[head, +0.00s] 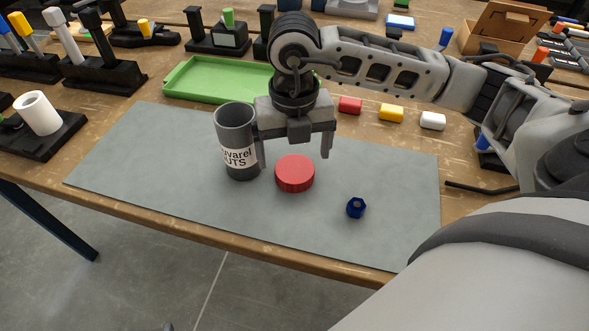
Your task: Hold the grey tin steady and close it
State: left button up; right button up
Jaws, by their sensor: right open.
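The grey tin (237,157) stands upright and open-topped on the grey mat (150,165), with a white label on its side. A round red lid (295,173) lies on the mat just right of the tin. My right gripper (294,157) points down with its fingers spread, above and behind the red lid. Its left finger is close to the tin's right side; I cannot tell whether they touch. Nothing is between its fingertips. My left gripper is not in view.
A blue nut (356,208) lies on the mat right of the lid. A green tray (215,80) stands behind the mat. Red (350,105), yellow (391,113) and white (433,121) blocks lie behind it on the right. A white cup-like piece (38,113) sits on a black holder at left. The front of the mat is clear.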

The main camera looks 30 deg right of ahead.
aim_at(294, 168)
notch_tip(294, 168, down, 4)
jog(key=shift+s+r+p, duration=0.1)
jog(key=shift+r+p, duration=0.05)
jog(key=shift+p, duration=0.15)
jog(key=shift+f, duration=0.25)
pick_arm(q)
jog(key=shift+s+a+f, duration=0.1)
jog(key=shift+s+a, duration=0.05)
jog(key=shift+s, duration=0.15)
pick_arm(e)
jog(key=shift+c, duration=0.3)
jog(key=c, duration=1)
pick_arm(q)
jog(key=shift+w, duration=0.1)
pick_arm(e)
jog(key=shift+r, duration=0.1)
